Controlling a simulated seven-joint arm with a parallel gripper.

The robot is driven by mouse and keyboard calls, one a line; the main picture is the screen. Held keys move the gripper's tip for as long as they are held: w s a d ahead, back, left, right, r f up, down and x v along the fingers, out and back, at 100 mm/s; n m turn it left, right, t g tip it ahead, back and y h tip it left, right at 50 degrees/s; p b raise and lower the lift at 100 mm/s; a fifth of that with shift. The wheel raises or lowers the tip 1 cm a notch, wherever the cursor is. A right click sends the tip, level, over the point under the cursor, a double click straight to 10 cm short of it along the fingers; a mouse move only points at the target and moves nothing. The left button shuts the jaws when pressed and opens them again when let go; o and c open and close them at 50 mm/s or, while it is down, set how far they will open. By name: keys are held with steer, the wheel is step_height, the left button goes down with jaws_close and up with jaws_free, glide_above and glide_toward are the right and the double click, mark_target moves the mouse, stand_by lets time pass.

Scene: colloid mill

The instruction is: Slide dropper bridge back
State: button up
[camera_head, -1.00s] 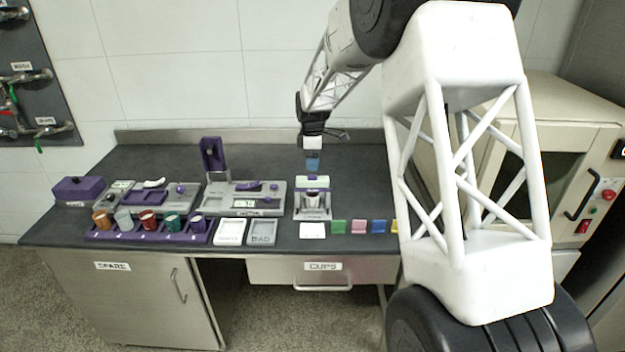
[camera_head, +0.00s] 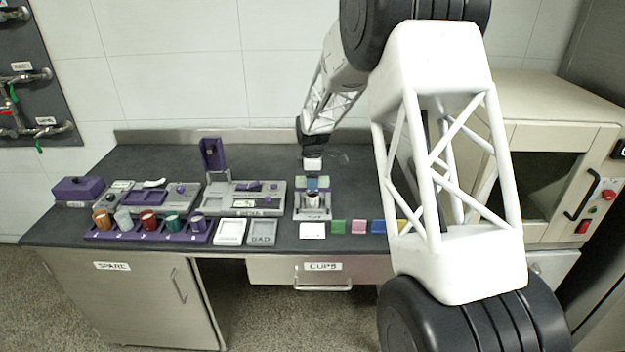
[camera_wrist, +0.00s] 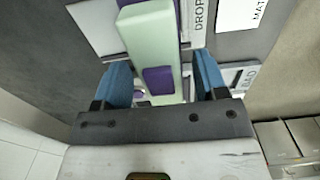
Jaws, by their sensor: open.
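The dropper station (camera_head: 312,212) is a grey unit at the back-middle of the bench. Its pale green bridge (camera_head: 299,183) with a purple block lies across the top. In the wrist view the bridge (camera_wrist: 150,45) runs between my two blue fingertips. My gripper (camera_head: 312,184) is open and down at the bridge, with one finger on each side of it. In the wrist view a gap shows beside each finger of my gripper (camera_wrist: 162,80). The cup area under the bridge is mostly hidden in the wrist view.
A grey unit with an upright purple lid (camera_head: 212,155) stands to the left. A purple rack (camera_head: 150,236) holds several coloured cups. Two small trays (camera_head: 262,232) and several coloured tiles (camera_head: 338,227) lie in front. Bare bench lies behind the station.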

steer(key=shift+f, duration=0.15)
jaws_close()
steer(key=w, duration=0.9)
steer(key=shift+w, duration=0.25)
jaws_free()
stand_by(0.3)
step_height(320, 180, up, 8)
stand_by(0.6)
